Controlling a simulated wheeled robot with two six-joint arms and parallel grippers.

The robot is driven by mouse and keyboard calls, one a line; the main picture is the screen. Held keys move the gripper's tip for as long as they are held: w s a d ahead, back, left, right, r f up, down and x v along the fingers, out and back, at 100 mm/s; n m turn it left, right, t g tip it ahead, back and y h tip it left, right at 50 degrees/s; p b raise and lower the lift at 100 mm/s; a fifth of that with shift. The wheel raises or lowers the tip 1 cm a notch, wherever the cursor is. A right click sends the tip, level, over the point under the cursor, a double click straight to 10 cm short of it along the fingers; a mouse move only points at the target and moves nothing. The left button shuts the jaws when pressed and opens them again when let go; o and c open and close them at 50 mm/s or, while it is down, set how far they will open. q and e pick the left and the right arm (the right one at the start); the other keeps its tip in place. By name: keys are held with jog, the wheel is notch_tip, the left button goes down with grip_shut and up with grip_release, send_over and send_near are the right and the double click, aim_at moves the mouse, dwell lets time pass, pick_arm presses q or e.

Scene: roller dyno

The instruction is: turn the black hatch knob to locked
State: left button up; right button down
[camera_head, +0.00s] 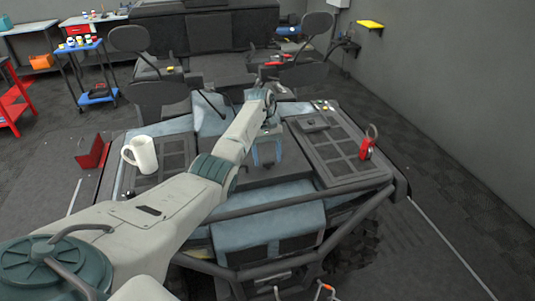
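My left arm reaches from the lower left over the vehicle's rear deck. My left gripper (267,156) points down at the deck's middle, with its two pale blue fingers apart and nothing visible between them. I cannot make out the black hatch knob for certain; dark parts blend together around and under the gripper. A dark raised block (312,124) sits on the slotted right deck panel (343,160), to the right of the gripper and apart from it.
A white mug (141,154) stands on the deck's left side. A red tagged item (367,146) stands at the right panel's edge. Dark tube rails (290,204) cross the deck's near side. Seats and mirrors rise beyond. A blue cart (84,47) stands at the far left.

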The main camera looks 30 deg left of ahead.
pick_arm(q)
jog(key=shift+w+r, duration=0.1)
jog(key=shift+r, duration=0.3)
jog(key=p+v, duration=0.1)
jog(key=v, duration=0.9)
jog(key=shift+p, duration=0.3)
jog(key=shift+a, duration=0.1)
jog(key=shift+f, duration=0.1)
